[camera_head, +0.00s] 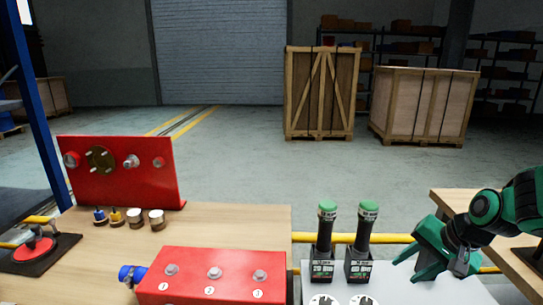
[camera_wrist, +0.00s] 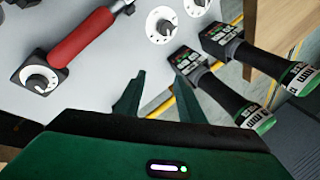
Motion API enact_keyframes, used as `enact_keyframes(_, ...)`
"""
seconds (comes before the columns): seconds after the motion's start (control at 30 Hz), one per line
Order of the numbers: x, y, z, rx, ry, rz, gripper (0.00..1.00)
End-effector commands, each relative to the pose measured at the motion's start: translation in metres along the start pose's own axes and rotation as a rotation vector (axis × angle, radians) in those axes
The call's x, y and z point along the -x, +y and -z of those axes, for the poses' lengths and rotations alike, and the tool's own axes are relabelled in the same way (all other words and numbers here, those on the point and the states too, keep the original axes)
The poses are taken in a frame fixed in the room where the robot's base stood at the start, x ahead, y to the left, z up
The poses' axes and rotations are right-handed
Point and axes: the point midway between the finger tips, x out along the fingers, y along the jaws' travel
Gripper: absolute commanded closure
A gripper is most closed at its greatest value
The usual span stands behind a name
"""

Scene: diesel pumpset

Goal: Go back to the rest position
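My gripper (camera_head: 438,270) is at the right in the head view, beside two upright black tools with green caps, and apart from them. In the wrist view my gripper (camera_wrist: 158,88) shows two dark green fingers spread apart with nothing between them. The left tool (camera_head: 324,243) and the right tool (camera_head: 359,243) stand in dark holders with labels on a light grey surface (camera_head: 430,291). They also show at the right of the wrist view, the nearer one (camera_wrist: 222,95) close to the right finger.
A red-handled lever (camera_wrist: 80,38) and white dials (camera_wrist: 160,22) sit on the grey panel. A red box (camera_head: 212,278) with numbered bolts and an upright red panel (camera_head: 125,172) stand on a wooden table (camera_head: 245,222). Another wooden tabletop (camera_head: 452,200) is at the right. Wooden crates (camera_head: 320,92) stand behind.

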Motion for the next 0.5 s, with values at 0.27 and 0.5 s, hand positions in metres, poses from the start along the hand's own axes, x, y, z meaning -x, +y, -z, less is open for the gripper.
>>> enact_keyframes(0.27,0.029,-0.019,-0.03,0.466,0.025,-0.121,0.65)
enact_keyframes(0.5,0.047,-0.025,-0.043,0.675,0.035,-0.174,0.65)
